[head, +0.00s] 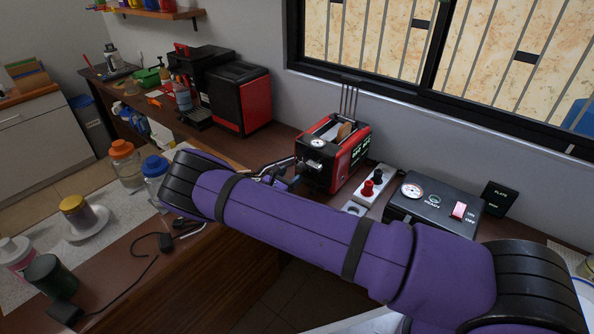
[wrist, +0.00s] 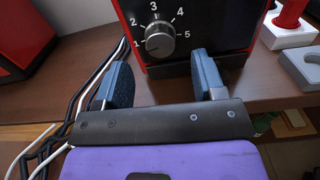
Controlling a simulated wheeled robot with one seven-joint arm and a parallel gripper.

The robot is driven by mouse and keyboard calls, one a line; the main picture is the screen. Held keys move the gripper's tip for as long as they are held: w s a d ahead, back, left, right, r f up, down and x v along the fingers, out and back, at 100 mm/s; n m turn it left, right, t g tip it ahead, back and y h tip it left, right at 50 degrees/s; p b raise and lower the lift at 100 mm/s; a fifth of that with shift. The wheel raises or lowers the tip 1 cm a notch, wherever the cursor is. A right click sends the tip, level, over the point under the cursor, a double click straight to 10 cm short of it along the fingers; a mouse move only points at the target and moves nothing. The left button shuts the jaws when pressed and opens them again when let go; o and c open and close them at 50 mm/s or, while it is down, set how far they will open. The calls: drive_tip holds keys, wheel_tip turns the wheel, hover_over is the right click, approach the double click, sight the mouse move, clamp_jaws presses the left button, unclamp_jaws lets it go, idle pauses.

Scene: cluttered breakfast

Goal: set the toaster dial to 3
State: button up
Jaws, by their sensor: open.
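The red and black toaster (head: 360,153) stands on the wooden counter, with a slice of bread (head: 344,131) showing in its top. In the wrist view, its silver dial (wrist: 160,40) sits on the black front panel, ringed by the numbers 1 to 5. I cannot tell for sure which number its pointer marks. My gripper (wrist: 164,78) is open, its two dark blue-grey fingers apart and empty. The fingers are just below the dial in the picture, one on each side, not closed on it. In the head view my gripper (head: 286,178) is small and partly hidden at the toaster's front.
A black box with a gauge and red switch (head: 434,205) and a grey panel with red and black knobs (head: 374,186) stand right of the toaster. A black and red machine (head: 238,98) stands to its left. Cables (wrist: 100,75) run beside the left finger.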

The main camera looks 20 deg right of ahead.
sight(298, 169)
drive_tip(key=shift+x, duration=2.35)
drive_tip(key=c, duration=0.9)
